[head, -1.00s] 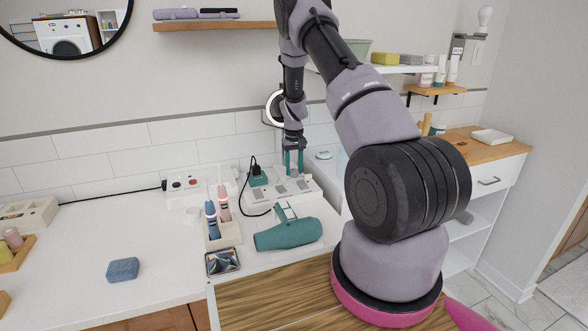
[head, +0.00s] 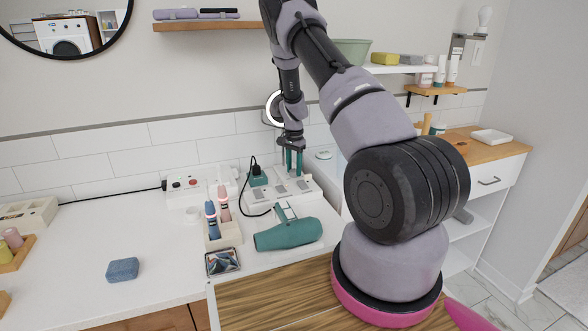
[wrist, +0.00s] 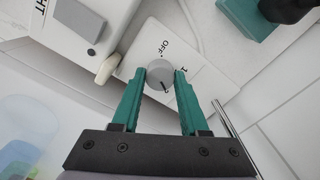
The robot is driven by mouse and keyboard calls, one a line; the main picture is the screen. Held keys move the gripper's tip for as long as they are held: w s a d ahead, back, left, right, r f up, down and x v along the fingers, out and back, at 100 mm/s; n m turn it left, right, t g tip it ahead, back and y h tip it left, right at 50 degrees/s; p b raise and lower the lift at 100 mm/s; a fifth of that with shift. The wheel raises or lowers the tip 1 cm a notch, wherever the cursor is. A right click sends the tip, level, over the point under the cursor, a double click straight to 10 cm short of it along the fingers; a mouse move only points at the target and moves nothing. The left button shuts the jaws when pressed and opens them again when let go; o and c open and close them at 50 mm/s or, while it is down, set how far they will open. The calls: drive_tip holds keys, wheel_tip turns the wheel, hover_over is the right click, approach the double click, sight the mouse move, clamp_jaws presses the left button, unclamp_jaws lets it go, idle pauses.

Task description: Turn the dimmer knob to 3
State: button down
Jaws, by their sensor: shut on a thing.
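The dimmer knob (wrist: 159,74) is a small grey round knob with a dark pointer line, on a white plate (wrist: 190,62) marked "OFF" and "1" in the wrist view. The pointer line is toward the lower right of the knob. My gripper (wrist: 160,80) has its two green fingers on either side of the knob, closed on it. In the head view my gripper (head: 293,162) points down at the right end of the white panel (head: 262,193), and the knob is hidden there. No "3" mark can be read.
A teal plug (head: 258,177) with a black cord stands on the panel, left of my gripper. A teal hair dryer (head: 288,234) lies in front. Toothbrushes (head: 218,211) stand in a holder to the left. The tiled wall is close behind.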

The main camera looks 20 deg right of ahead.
drive_tip(key=m, duration=0.4)
drive_tip(key=shift+m, duration=0.3)
drive_tip(key=m, duration=0.4)
drive_tip(key=shift+m, duration=0.3)
drive_tip(key=m, duration=0.4)
drive_tip(key=shift+m, duration=2.4)
drive_tip(key=shift+c, duration=2.1)
unclamp_jaws()
